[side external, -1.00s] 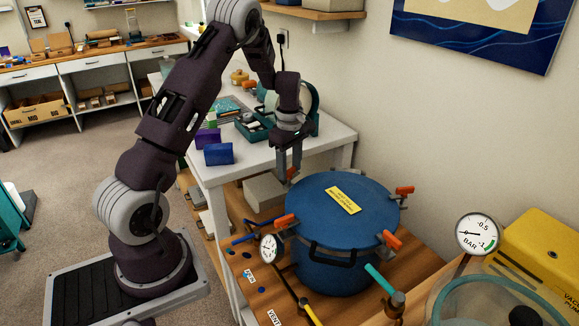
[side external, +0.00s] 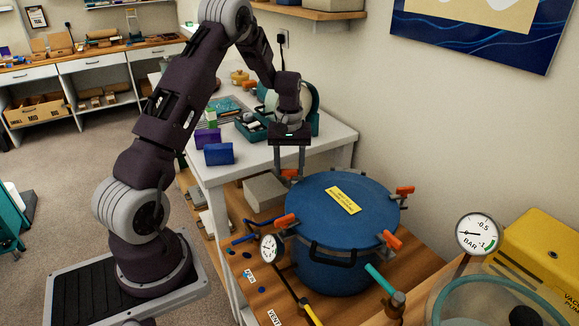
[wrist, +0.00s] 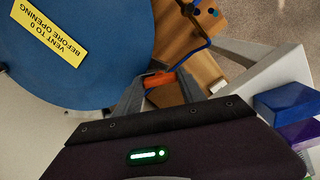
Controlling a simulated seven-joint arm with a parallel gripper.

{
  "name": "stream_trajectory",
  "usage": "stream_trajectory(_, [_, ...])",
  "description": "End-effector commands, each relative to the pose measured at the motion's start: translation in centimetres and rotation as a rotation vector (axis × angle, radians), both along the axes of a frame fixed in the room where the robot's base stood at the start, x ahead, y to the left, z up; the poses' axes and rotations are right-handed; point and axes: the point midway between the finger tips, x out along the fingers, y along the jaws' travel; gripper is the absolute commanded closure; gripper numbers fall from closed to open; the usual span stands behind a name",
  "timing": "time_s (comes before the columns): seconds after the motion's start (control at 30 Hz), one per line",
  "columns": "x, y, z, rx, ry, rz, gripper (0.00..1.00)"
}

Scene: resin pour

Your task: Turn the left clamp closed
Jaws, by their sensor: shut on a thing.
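The blue pot (side external: 335,262) stands on the wooden bench with its round blue lid (side external: 370,205) on; part of the lid also shows in the wrist view (wrist: 100,75). My gripper (side external: 289,177) is at the pot's far-left rim, pointing down. In the wrist view, my gripper (wrist: 160,90) has its fingers on either side of an orange clamp handle (wrist: 160,80) and is shut on it.
Other orange clamp handles sit at the front left (side external: 285,220), front right (side external: 392,239) and right (side external: 405,190) of the lid. A pressure gauge (side external: 269,248) stands close by the pot. A white table (side external: 240,165) with blue and purple boxes is behind.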

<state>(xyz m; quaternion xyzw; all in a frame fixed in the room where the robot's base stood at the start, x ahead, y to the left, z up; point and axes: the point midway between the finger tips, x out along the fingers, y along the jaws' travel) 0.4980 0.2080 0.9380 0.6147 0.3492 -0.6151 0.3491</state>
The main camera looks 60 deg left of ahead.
Motion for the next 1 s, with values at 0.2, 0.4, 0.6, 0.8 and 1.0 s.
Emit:
stream_trajectory(0.2, [0.05, 0.02, 0.1, 0.0, -0.002, -0.2, 0.93])
stream_trajectory(0.4, [0.05, 0.01, 0.09, 0.0, -0.003, -0.37, 0.93])
stream_trajectory(0.6, [0.05, 0.05, 0.1, 0.0, -0.003, -0.501, 0.93])
stream_trajectory(0.8, [0.07, 0.02, 0.1, 0.001, -0.002, -0.591, 0.93])
stream_trajectory(1.0, [0.07, 0.03, 0.1, 0.0, -0.003, -0.634, 0.93])
